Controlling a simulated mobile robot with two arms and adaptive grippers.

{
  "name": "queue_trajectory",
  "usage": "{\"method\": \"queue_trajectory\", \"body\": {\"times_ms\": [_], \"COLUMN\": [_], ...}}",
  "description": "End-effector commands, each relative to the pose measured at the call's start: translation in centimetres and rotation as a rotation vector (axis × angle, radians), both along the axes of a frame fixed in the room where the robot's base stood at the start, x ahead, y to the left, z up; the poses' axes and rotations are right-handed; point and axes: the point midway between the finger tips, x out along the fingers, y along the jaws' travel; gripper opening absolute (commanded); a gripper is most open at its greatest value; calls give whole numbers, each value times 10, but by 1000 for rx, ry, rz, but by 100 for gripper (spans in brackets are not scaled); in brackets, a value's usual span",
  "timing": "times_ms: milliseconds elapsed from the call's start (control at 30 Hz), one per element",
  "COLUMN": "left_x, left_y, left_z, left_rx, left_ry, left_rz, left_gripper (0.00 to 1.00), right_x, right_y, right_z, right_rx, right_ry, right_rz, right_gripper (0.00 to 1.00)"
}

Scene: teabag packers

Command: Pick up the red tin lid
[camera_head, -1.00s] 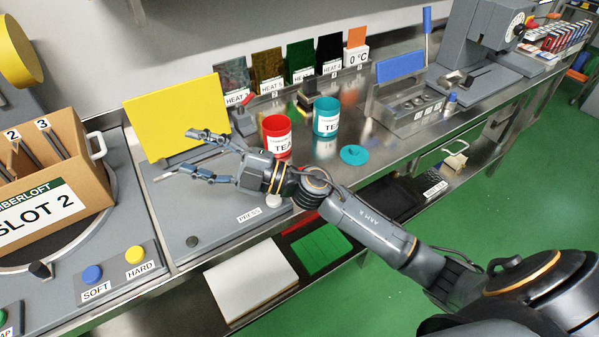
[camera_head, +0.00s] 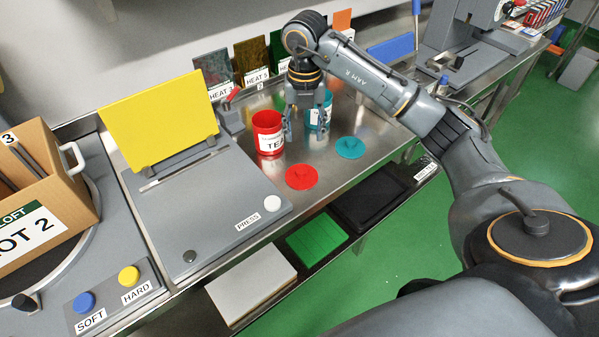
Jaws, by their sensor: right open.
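The red tin lid (camera_head: 301,177) lies flat on the steel bench, in front of the open red tea tin (camera_head: 267,134). A teal lid (camera_head: 350,148) lies to its right. My right gripper (camera_head: 306,136) points down, open, its fingers spread behind and above the red lid, apart from it. The gripper is between the red tin and the teal tin (camera_head: 318,116), and partly hides the teal tin. My left gripper is not in view.
A grey press with a yellow plate (camera_head: 160,118) stands left of the lid. Heat sample plates (camera_head: 252,62) stand along the back. A cardboard slot box (camera_head: 40,190) is at far left. The bench's front edge runs close to the lids.

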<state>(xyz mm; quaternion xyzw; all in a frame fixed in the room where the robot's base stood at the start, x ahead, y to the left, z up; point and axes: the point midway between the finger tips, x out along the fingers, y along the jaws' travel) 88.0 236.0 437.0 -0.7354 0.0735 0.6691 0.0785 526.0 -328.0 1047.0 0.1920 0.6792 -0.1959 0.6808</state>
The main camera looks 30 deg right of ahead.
Motion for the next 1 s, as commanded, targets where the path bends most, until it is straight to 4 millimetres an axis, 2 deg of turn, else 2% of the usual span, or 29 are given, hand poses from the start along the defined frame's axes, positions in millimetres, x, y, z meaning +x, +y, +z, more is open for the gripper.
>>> {"method": "queue_trajectory", "body": {"times_ms": [300, 533, 733, 833, 1000], "left_x": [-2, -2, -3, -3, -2], "left_y": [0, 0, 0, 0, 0], "left_z": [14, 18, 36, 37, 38], "left_rx": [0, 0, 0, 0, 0], "left_ry": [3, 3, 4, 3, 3], "left_rz": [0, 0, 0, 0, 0], "left_gripper": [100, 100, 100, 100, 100], "right_x": [-1, 0, 2, 2, 3], "right_y": [1, 2, 5, 4, 4], "right_z": [-60, -77, -103, -118, -127], "right_rx": [5, 5, 6, 6, 5], "right_ry": [5, 3, 7, 4, 2], "right_rz": [3, 5, 5, 5, 6], "right_gripper": [53, 53, 53, 53, 53]}}
